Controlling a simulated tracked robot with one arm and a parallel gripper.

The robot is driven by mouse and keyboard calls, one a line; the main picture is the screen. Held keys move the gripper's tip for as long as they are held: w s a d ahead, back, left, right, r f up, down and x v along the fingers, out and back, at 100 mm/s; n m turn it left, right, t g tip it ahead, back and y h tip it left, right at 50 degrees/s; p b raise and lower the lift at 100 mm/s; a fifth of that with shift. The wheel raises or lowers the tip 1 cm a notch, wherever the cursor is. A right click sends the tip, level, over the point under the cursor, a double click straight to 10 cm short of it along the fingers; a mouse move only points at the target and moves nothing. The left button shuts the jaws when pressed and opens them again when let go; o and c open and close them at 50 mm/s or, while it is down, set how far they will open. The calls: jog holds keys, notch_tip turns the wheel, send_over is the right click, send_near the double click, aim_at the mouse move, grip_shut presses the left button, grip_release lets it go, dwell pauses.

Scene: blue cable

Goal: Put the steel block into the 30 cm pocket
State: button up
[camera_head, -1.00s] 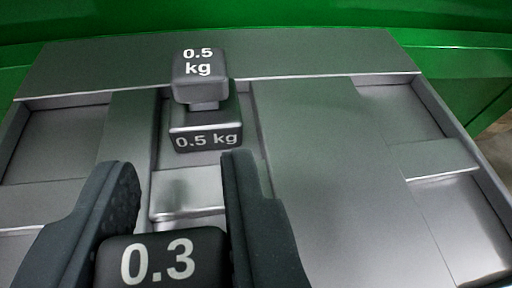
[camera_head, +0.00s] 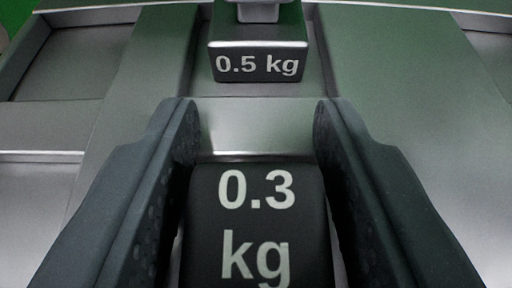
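A dark block marked "0.3 kg" (camera_head: 257,268) stands at the lower middle, between the two dark fingers of my gripper (camera_head: 256,118). The fingers are spread, with their dotted inner pads showing and narrow gaps beside the block. The block lines up with a narrow central slot (camera_head: 262,115) of the grey metal tray. Its underside is hidden, so I cannot tell whether it rests on the slot floor. A block marked "0.5 kg" (camera_head: 258,64) stands farther back in the same slot, its knob cut off at the top. No pocket shows a 30 cm label.
The grey tray has a raised flat area (camera_head: 400,100) right of the slot and recessed pockets at the left (camera_head: 75,65) and far right (camera_head: 492,50). A low metal crosspiece (camera_head: 258,130) lies between the two blocks. Green shows behind.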

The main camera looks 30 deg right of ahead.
jog(key=shift+r, duration=0.1)
dwell(0.4)
jog(key=p+v, duration=0.3)
jog(key=v, duration=0.9)
dwell(0.4)
